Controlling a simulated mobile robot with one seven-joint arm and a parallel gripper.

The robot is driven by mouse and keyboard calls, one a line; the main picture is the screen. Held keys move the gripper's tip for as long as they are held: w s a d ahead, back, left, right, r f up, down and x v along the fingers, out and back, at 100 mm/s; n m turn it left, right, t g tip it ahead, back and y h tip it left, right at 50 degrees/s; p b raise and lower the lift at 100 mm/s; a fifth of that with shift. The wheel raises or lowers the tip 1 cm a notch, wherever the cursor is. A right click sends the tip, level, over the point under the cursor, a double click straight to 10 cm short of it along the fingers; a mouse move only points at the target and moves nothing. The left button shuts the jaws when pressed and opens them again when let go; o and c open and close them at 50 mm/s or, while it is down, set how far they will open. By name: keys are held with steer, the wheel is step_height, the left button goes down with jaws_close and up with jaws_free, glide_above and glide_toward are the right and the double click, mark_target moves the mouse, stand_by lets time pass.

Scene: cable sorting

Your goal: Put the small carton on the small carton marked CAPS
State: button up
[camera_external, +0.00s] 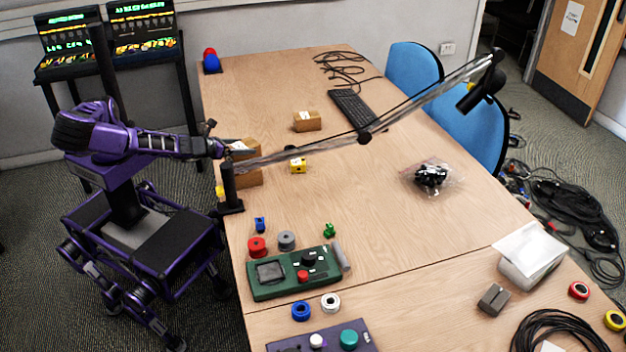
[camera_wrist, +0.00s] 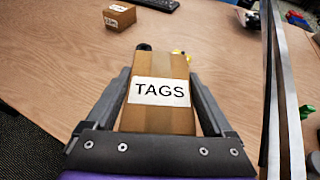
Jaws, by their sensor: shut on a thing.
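My gripper (camera_wrist: 160,108) is shut on a brown carton (camera_wrist: 158,120) whose white label reads TAGS, with one finger on each side of it. In the external view my gripper (camera_external: 226,150) is at the table's left edge, with the held carton (camera_external: 250,178) partly hidden behind the lamp post. I cannot tell whether the carton touches the table. Another small brown carton (camera_external: 307,122) stands apart on the table, farther back. It shows at the upper left of the wrist view (camera_wrist: 119,18), with white labels too small to read surely.
A lamp (camera_external: 365,137) is clamped at the left edge, its arm slanting across the table. A yellow item (camera_external: 297,165) lies right of the held carton. A black keyboard (camera_external: 357,109) lies right of the other carton. A green device (camera_external: 297,272) is nearer the front.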

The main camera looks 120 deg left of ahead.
steer(key=shift+f+b, duration=0.3)
steer(key=shift+f, duration=1.15)
steer(key=shift+f, duration=0.1)
steer(key=o, duration=1.4)
steer(key=p+v, duration=0.3)
steer(key=v, duration=0.9)
steer(key=shift+w+r+p, duration=0.1)
steer(key=shift+r+p, duration=0.1)
steer(key=shift+p, duration=0.15)
